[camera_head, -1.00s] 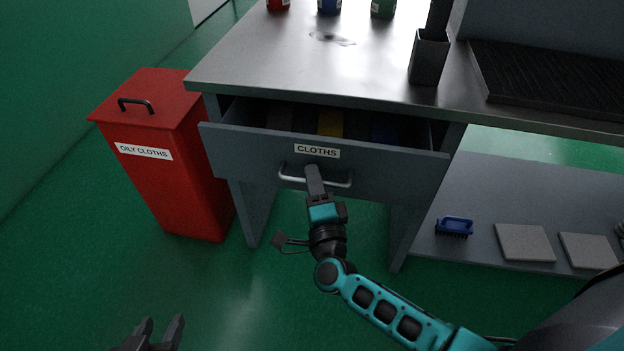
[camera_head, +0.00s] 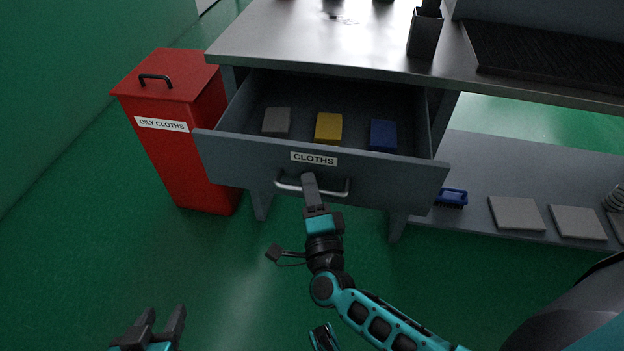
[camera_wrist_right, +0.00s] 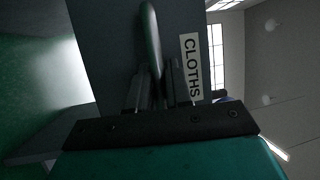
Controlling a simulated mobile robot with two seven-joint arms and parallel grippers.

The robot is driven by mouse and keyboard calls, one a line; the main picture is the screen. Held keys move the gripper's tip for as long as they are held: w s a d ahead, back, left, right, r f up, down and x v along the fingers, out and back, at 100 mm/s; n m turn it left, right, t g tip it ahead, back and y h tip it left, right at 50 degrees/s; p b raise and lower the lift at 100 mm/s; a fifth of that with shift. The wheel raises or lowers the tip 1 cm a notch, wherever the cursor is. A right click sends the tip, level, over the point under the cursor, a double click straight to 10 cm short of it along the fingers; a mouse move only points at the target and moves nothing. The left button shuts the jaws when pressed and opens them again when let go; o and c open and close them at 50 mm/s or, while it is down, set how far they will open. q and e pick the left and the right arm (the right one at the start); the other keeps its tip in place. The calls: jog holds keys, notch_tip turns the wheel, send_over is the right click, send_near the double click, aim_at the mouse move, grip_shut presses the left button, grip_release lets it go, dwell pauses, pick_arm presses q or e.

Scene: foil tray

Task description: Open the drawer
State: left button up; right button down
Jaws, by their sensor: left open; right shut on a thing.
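The grey drawer (camera_head: 232,158), labelled CLOTHS, stands well out from under the bench top. Inside it lie a grey cloth (camera_head: 276,122), a yellow cloth (camera_head: 328,128) and a blue cloth (camera_head: 383,135). My right gripper (camera_head: 309,182) is shut on the silver bar handle (camera_head: 338,192) at the drawer front. In the right wrist view the handle (camera_wrist_right: 151,45) runs between the two fingers (camera_wrist_right: 157,90), beside the CLOTHS label. My left gripper (camera_head: 163,325) is open and empty at the bottom left, over the floor and away from the drawer.
A red bin (camera_head: 180,90) labelled OILY CLOTHS stands left of the drawer, close to its left corner. The metal bench top (camera_head: 300,40) carries a dark holder (camera_head: 425,35). A lower shelf (camera_head: 480,160) at right holds a blue brush (camera_head: 452,197) and grey pads. The green floor in front is clear.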

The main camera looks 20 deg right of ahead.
pick_arm(q)
jog(key=shift+s+a+r, duration=0.1)
jog(key=shift+s+a, duration=0.05)
pick_arm(e)
jog(key=shift+s+a, duration=0.5)
jog(key=shift+s, duration=0.15)
jog(key=c, duration=1.4)
grip_release()
pick_arm(q)
jog(key=shift+s, duration=0.15)
pick_arm(e)
jog(key=shift+s, duration=0.15)
